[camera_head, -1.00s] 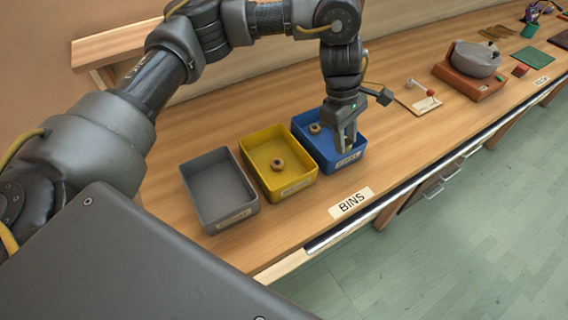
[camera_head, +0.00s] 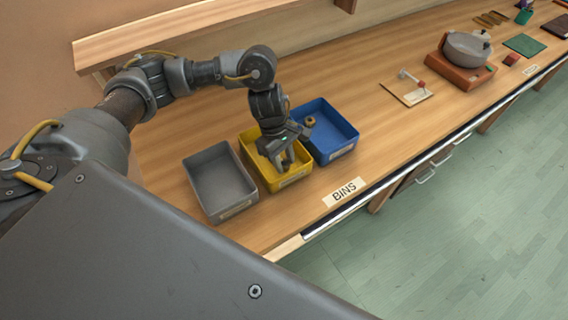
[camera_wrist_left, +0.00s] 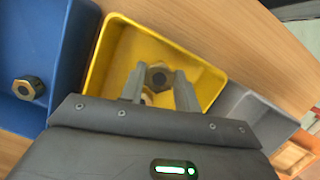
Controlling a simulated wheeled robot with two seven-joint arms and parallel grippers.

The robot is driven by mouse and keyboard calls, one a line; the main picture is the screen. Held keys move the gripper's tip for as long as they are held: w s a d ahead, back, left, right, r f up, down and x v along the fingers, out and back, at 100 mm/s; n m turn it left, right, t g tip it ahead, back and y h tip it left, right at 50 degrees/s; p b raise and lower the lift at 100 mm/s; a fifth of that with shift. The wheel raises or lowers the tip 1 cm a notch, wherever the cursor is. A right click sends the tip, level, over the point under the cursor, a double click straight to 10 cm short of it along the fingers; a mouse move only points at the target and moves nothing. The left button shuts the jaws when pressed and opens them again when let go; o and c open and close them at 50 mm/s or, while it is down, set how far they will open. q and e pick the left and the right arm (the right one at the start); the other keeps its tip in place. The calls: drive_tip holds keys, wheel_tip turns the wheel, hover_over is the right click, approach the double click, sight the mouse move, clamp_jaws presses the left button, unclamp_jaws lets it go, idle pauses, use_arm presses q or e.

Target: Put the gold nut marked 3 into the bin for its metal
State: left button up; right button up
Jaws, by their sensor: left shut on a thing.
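My left gripper (camera_head: 284,164) is over the yellow bin (camera_head: 249,147), its fingers pointing down. A second, partly hidden pale-gold piece (camera_wrist_left: 147,98) shows between the fingers, apparently in the yellow bin (camera_wrist_left: 205,72). The blue bin (camera_head: 340,128), right of the yellow one, holds a gold-rimmed nut (camera_head: 310,121). The grey bin (camera_head: 220,180), left of it, is empty. My right gripper is not in view.
The bins stand side by side behind the BINS label (camera_head: 344,191) near the bench's front edge. A small board with a red-tipped lever (camera_head: 407,93) and a grey pot on a reddish-brown base (camera_head: 467,52) stand to the right. Bare bench lies between.

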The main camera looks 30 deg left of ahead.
sight(284, 166)
use_arm(q)
wheel_tip(284, 166, down, 3)
drive_tip(key=shift+r+p, duration=0.2)
drive_tip(key=shift+p, duration=0.35)
drive_tip(key=shift+f, duration=0.15)
drive_tip(key=shift+f, duration=0.2)
drive_tip(key=o, duration=1)
drive_tip(key=shift+o, duration=0.2)
drive_tip(key=shift+r, duration=0.1)
